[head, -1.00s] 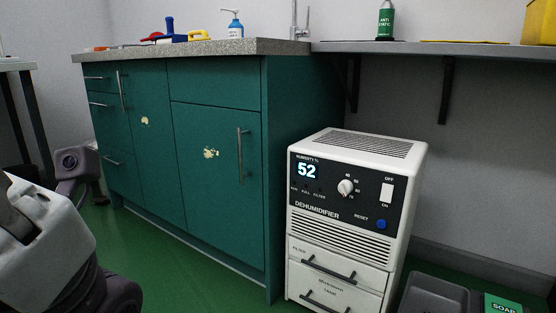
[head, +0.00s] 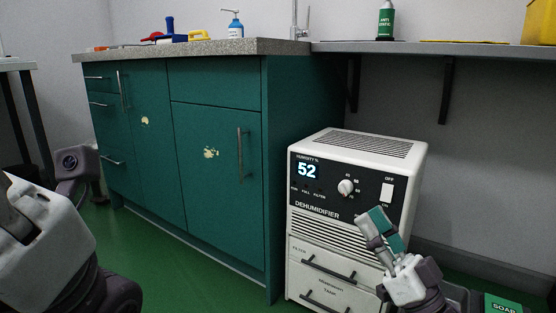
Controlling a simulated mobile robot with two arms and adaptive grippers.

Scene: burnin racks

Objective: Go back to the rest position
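My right gripper (head: 383,232) is in the lower right of the head view, in front of the white dehumidifier (head: 357,144). Its grey and teal fingers point up and to the left and sit close together. They overlap the right part of the dehumidifier's front, and I cannot tell whether they touch it. I see nothing clearly held, and the angle does not show whether the fingers are open or shut. Parts of my own arm show at the left edge, but my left gripper's fingers do not show.
A teal cabinet (head: 218,181) with a stone-look worktop stands at the left. A grey shelf (head: 480,48) on brackets runs along the right wall. A dark bin and a green soap box (head: 503,304) are low at the right. Green floor (head: 190,268) is clear before the cabinet.

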